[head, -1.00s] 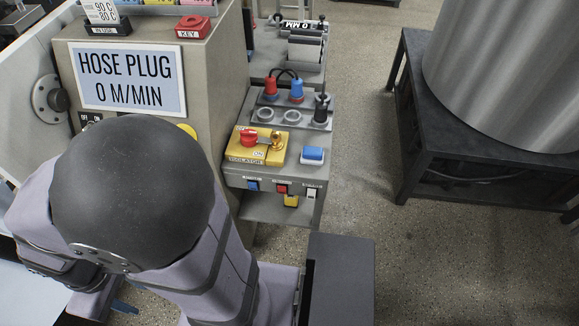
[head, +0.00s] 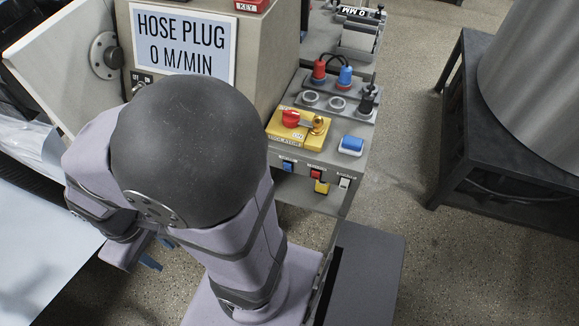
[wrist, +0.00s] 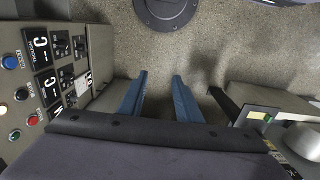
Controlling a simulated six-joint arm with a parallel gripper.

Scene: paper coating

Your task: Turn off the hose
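A small grey console (head: 335,170) in the head view carries a red plug (head: 318,70) and a blue plug (head: 345,75), joined by a short dark hose or cable. Both stand upright in a raised socket strip with two empty round sockets in front. A black plug-like part (head: 368,97) stands at the strip's right end. Below is a yellow isolator plate (head: 288,135) with a red knob (head: 290,118) and a brass part (head: 318,126). My gripper (wrist: 159,98) shows two blue fingers apart with nothing between them. It is away from the console. My arm mostly hides it in the head view.
A sign (head: 183,45) reads "HOSE PLUG 0 M/MIN". The console also has a blue button (head: 352,144) and small front switches. The wrist view shows a panel (wrist: 25,75) of buttons and dials at left. A dark stand (head: 470,130) with a metal drum is at right; floor lies between.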

